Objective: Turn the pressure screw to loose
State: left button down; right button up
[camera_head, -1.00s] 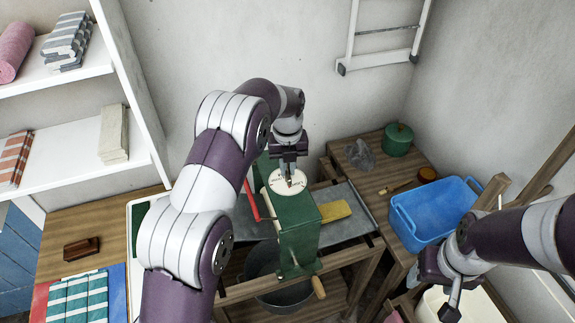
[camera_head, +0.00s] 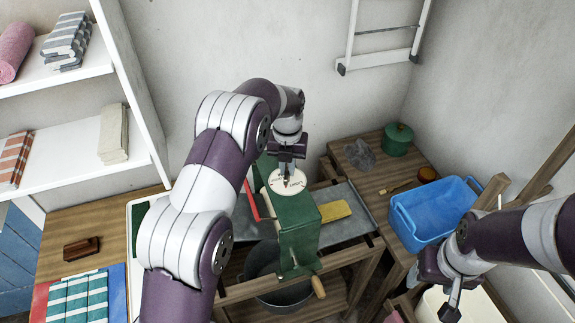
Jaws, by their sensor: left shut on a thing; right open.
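The pressure screw shows as a white dial (camera_head: 275,180) with dark markings and a small red mark, on top of the green wringer body (camera_head: 298,226). My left gripper (camera_head: 287,178) points down at the dial from above and is shut on the small knob at its middle; the fingers hide most of the knob. The dial's lettering is too small to read. My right gripper (camera_head: 449,300) is open and empty at the lower right, well away from the wringer.
A red lever (camera_head: 252,203) stands at the wringer's left and a crank with a wooden handle (camera_head: 318,287) at its front. A dark tub (camera_head: 280,290) sits below. A blue basin (camera_head: 432,212) and a green pot (camera_head: 397,139) are on the right.

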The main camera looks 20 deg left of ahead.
aim_at(287, 169)
pick_arm(q)
jog(key=c, duration=1.2)
grip_release()
jog(key=shift+w+r, duration=0.1)
jog(key=shift+r, duration=0.1)
jog(key=shift+o, duration=0.2)
jog(key=shift+f, duration=0.1)
notch_tip(287, 169, up, 13)
jog(key=p, duration=1)
jog(key=shift+f+p, duration=0.15)
jog(key=shift+p, duration=0.25)
